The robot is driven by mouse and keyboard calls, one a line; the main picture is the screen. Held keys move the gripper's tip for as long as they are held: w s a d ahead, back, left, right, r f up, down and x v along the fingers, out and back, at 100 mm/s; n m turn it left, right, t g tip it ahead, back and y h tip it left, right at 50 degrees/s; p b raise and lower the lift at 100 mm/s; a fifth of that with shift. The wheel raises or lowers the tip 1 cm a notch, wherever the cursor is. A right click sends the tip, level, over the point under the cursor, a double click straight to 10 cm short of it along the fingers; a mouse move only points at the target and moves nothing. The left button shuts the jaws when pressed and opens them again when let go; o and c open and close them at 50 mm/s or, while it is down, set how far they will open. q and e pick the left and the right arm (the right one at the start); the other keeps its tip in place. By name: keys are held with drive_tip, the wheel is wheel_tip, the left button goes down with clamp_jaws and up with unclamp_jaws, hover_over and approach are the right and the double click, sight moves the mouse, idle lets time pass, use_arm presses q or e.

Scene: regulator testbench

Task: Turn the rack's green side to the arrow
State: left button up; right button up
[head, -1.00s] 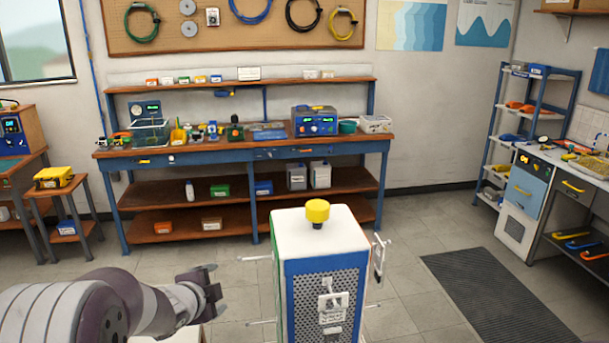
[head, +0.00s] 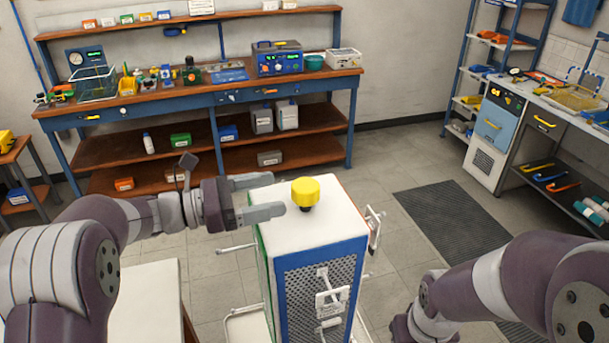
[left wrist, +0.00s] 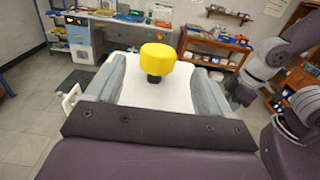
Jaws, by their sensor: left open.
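The rack is an upright box with a white top (head: 335,222), a blue-framed perforated front (head: 320,290) and a yellow knob (head: 305,192) on top. Its green side (head: 263,270) shows as a thin strip facing left. My left gripper (head: 278,196) is open and level over the rack's top, its fingertips just left of the knob. In the left wrist view the knob (left wrist: 158,58) appears centred between the two fingers; exact depth is unclear. My right arm reaches in at lower right; its fingers cannot be made out. I see no arrow.
Thin white handles (head: 374,228) stick out from the rack's sides. A pale table top (head: 145,300) lies below my left arm. A workbench (head: 200,100) stands behind, and a dark floor mat (head: 455,225) lies to the right.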

sight(306, 184)
use_arm(q)
drive_tip(key=p+x, duration=0.3)
drive_tip(key=x, duration=0.4)
drive_tip(key=shift+d, duration=0.4)
drive_tip(key=shift+w+f, duration=0.1)
drive_tip(key=shift+w, duration=0.1)
